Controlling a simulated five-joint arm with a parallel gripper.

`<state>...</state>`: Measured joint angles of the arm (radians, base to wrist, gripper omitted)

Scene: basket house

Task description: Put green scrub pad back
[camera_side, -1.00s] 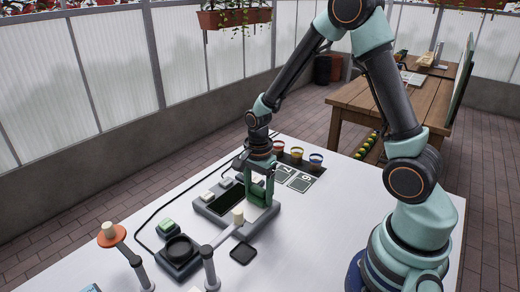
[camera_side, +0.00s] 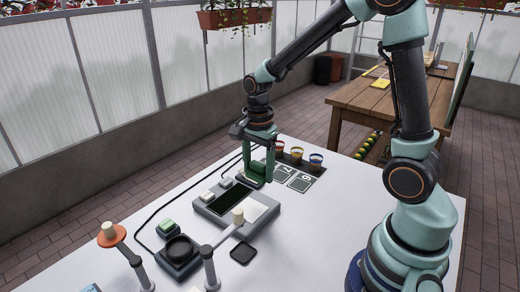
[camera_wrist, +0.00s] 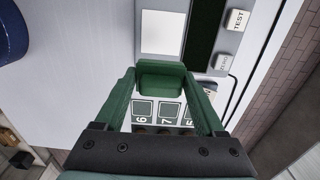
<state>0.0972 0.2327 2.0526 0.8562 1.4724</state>
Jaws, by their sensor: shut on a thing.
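The green scrub pad (camera_wrist: 160,80) shows as a dark green block held between the fingertips of my gripper (camera_wrist: 161,84) in the wrist view. In the side view my gripper (camera_side: 258,178) points down, with the green pad (camera_side: 258,168) between its fingers. It hangs above the far end of a grey device (camera_side: 213,213) with a dark screen. The pad looks clear of the device, but its exact height is hard to tell. The pad's underside is hidden.
Numbered cards (camera_side: 290,178) and red, yellow and blue cups (camera_side: 315,160) stand behind the gripper.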

